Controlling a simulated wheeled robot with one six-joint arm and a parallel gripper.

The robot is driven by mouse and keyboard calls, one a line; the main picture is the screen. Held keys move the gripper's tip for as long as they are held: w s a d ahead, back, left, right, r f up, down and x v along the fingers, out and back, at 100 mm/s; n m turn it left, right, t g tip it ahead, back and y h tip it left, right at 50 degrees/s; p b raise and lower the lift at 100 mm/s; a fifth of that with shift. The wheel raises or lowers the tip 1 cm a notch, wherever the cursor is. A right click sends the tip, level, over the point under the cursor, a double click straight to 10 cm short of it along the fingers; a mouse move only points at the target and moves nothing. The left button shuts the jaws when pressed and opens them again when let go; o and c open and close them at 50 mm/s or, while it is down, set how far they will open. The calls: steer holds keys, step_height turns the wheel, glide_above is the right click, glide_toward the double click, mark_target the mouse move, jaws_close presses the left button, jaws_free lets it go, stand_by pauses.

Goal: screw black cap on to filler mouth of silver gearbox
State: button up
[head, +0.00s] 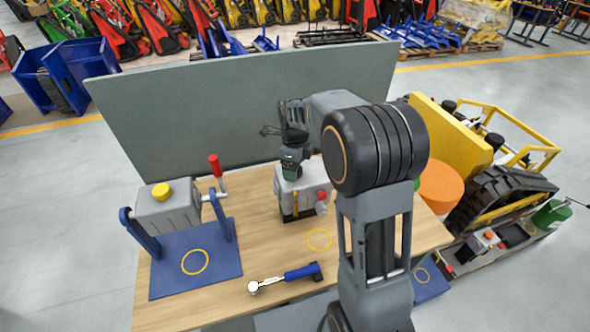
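A silver-grey box (312,180), which looks like the gearbox, stands on a dark base on the wooden table. It has a red knob and a yellow strip on its front. My gripper (291,168) points down at the top of this box, at or just above it. The fingers are small and dark here, and I cannot tell whether they are open or shut. I cannot make out the black cap or the filler mouth; the gripper covers that part of the box top. A second grey box (168,212) with a yellow cap (161,191) hangs in a blue stand at the left.
A blue-handled wrench (285,277) lies at the table's front. The blue stand's base (195,262) and a red-handled lever (216,170) are at the left. A grey panel (200,115) rises behind the table. An orange round thing (440,187) and a yellow tracked carrier (500,180) are at the right.

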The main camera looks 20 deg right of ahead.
step_height(320, 180, up, 14)
steer(key=f+b, duration=0.1)
steer(key=b, duration=0.1)
steer(key=s+f+n+t, duration=0.2)
steer(key=s+f+n, duration=0.1)
steer(key=s+n, duration=0.7)
steer(key=s+f+n+t, duration=0.2)
steer(key=s+n, duration=0.8)
steer(key=n, duration=0.5)
steer(key=shift+a+f+t, duration=0.4)
steer(key=shift+f, duration=0.25)
